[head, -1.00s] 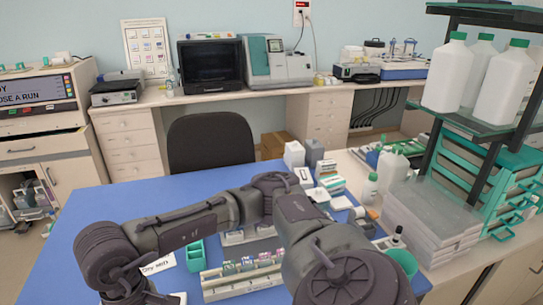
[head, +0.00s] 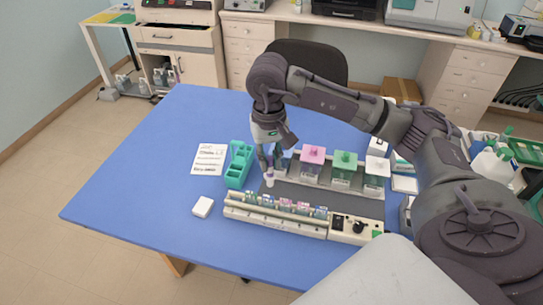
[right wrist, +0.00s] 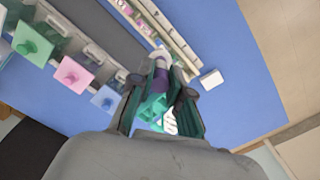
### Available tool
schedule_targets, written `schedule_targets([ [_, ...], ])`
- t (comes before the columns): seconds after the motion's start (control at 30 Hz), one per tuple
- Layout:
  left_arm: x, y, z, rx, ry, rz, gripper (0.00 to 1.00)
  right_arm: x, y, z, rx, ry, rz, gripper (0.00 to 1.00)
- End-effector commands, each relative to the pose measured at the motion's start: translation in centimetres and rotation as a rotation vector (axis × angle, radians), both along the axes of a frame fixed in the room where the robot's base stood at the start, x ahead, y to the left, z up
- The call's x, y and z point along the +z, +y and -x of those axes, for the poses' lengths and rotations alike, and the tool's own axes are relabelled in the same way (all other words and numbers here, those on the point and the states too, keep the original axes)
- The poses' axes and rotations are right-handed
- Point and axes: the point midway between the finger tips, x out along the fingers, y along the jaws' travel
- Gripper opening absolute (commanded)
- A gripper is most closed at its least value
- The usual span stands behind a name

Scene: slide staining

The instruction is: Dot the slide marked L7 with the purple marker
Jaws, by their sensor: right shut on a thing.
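My right gripper (head: 268,160) is shut on the purple marker (head: 269,177), held pointing down with its pale end lowest. The marker also shows in the right wrist view (right wrist: 161,77) between the fingers of the right gripper (right wrist: 162,88). The cream slide rack (head: 275,219) holds several slides (head: 286,204) with coloured ends, on the near side of the table. The marker's lower end is just behind the rack's left part; I cannot tell its height above the table. The slide labels are too small to read, so I cannot tell which is L7. My left gripper is not in view.
A green holder (head: 240,165) stands left of the gripper. Staining jars with pink (head: 312,154), green (head: 346,160) and white (head: 377,166) lids stand behind the rack. A white block (head: 203,207) and a printed sheet (head: 209,159) lie left. The blue table's left side is clear.

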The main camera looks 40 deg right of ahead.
Motion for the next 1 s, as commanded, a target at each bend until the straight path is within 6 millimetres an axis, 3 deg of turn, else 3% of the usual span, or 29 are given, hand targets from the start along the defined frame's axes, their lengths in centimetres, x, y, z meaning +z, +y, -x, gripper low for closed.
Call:
schedule_targets([
  [0.5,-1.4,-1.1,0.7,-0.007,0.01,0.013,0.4,-3.3,0.0,0.1,0.001,0.001,0.001,0.0],
  [1.0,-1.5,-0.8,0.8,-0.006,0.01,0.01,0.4,-3.6,0.0,0.1,0.001,0.0,0.0,0.0],
])
